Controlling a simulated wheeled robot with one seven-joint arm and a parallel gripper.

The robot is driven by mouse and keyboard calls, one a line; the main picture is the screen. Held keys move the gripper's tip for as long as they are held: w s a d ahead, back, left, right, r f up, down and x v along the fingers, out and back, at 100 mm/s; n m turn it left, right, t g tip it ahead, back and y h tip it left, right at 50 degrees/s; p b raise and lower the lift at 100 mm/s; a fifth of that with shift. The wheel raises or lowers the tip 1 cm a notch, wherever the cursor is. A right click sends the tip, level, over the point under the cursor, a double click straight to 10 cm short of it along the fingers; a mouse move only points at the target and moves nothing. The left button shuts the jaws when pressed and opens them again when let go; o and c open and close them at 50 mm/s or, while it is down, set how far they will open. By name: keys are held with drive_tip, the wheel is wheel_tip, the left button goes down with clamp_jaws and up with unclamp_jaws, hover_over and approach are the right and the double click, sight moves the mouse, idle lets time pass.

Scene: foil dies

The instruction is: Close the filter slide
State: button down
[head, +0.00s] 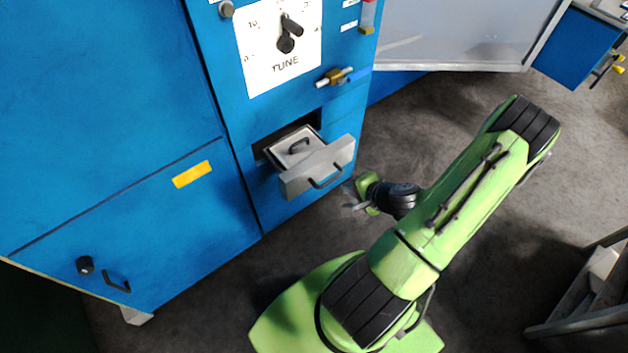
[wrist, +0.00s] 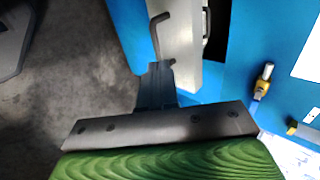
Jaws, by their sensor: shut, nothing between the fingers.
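The filter slide (head: 318,167) is a small grey drawer with a dark bar handle (head: 326,182) on its front. It sticks out of a dark slot in the blue cabinet, and a tray with its own small handle shows inside it. My gripper (head: 350,197) is shut and empty, just right of and below the slide's front in the head view. In the wrist view my shut fingers (wrist: 157,78) are close to the slide's grey front (wrist: 178,55) and its bent handle (wrist: 158,35). I cannot tell whether they touch.
The blue cabinet (head: 110,110) carries a TUNE dial (head: 287,40) and a brass valve (head: 335,77) above the slide. A lower door with a knob (head: 85,265) and handle is at left. A grey frame (head: 590,290) stands at lower right.

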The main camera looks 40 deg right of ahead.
drive_tip(key=b, duration=0.7)
approach(317, 172)
drive_tip(key=x, duration=0.5)
drive_tip(key=shift+s+f, duration=0.15)
drive_tip(key=shift+f, duration=0.35)
drive_tip(key=shift+w, duration=0.5)
drive_tip(key=shift+w, duration=0.15)
